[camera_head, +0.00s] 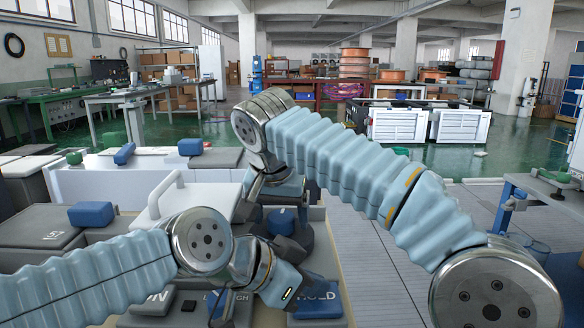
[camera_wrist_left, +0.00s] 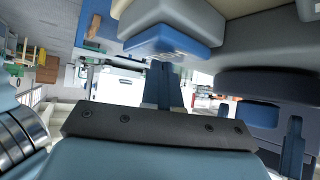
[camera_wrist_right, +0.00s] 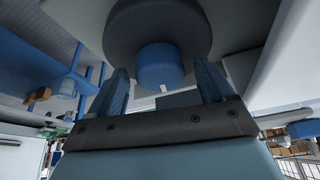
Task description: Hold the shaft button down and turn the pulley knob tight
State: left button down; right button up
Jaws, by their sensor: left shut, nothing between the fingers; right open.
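The pulley knob is a blue cylinder on a dark round disc; it shows in the head view (camera_head: 282,220), in the right wrist view (camera_wrist_right: 160,66) and in the left wrist view (camera_wrist_left: 258,116). My right gripper (camera_wrist_right: 161,72) is open, with one finger on each side of the knob; I cannot tell whether they touch it. The blue block lettered HOLD (camera_head: 320,302), seemingly the shaft button, sits in front of the disc and also shows in the left wrist view (camera_wrist_left: 165,42). My left gripper (camera_wrist_left: 162,75) is shut and empty, its tips at this block; contact is unclear.
Striped floor (camera_head: 375,270) lies open to the right.

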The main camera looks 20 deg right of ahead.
pick_arm(q)
jog(key=shift+f, duration=0.1)
pick_arm(e)
jog(key=n+y, duration=0.1)
jog(key=n, duration=0.3)
jog(key=n+y, duration=0.1)
jog(key=n, duration=0.1)
jog(key=shift+d+n+t+y, duration=0.25)
jog(key=shift+n+t+y, duration=0.05)
jog(key=shift+n, duration=0.1)
jog(key=v, duration=1.2)
jog(key=shift+n, duration=0.3)
pick_arm(q)
notch_tip(320, 180, up, 8)
jog(key=shift+f, duration=0.15)
pick_arm(e)
jog(key=shift+w, duration=0.1)
